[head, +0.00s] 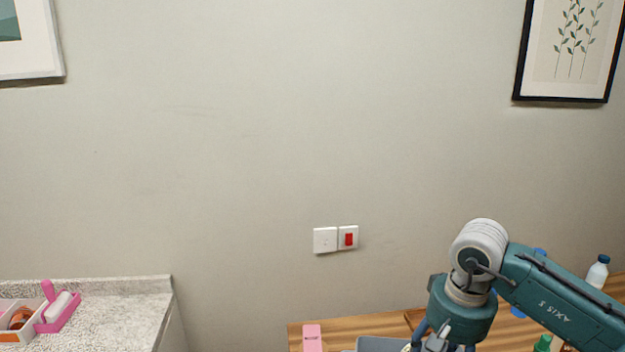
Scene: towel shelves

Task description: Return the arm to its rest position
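My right arm comes in from the right in the head view and bends down over the wooden table (375,327). My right gripper (437,340) points downward at the bottom edge of the picture. Its fingertips are cut off by the frame, so I cannot tell whether it is open, shut or holding something. My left arm and gripper are not in view.
A grey tray (378,343) and a pink box (312,338) are near the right gripper. A white bottle with a blue cap (597,272) stands at the right. A granite counter (125,310) with a pink-handled item (58,308) is at left.

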